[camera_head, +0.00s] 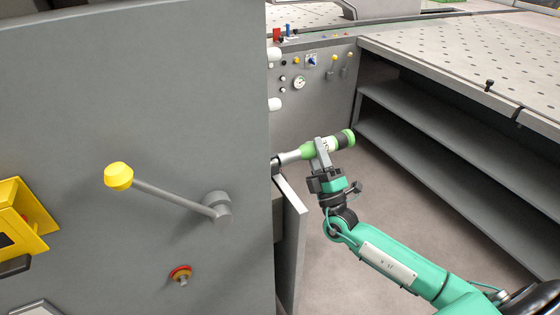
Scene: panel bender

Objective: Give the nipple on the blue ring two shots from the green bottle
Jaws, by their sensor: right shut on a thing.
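My right gripper (322,154) is shut on the green bottle (309,151), which has a dark band and a bright green end. The bottle lies nearly level, its grey nozzle (286,158) pointing left. The nozzle's tip is at the edge of the big grey panel, and I cannot tell whether it touches anything. I see no nipple with a blue ring; the area behind the panel's edge is hidden. A nipple with a red ring (181,274) sits low on the panel's front. My left gripper is not in view.
The grey panel (90,110) fills the left, with a yellow-knobbed lever (165,195) sticking out. A thin grey door or plate (294,240) stands below the bottle. A control panel (335,85) is behind. Shelves (450,150) under a perforated table (470,50) are at right.

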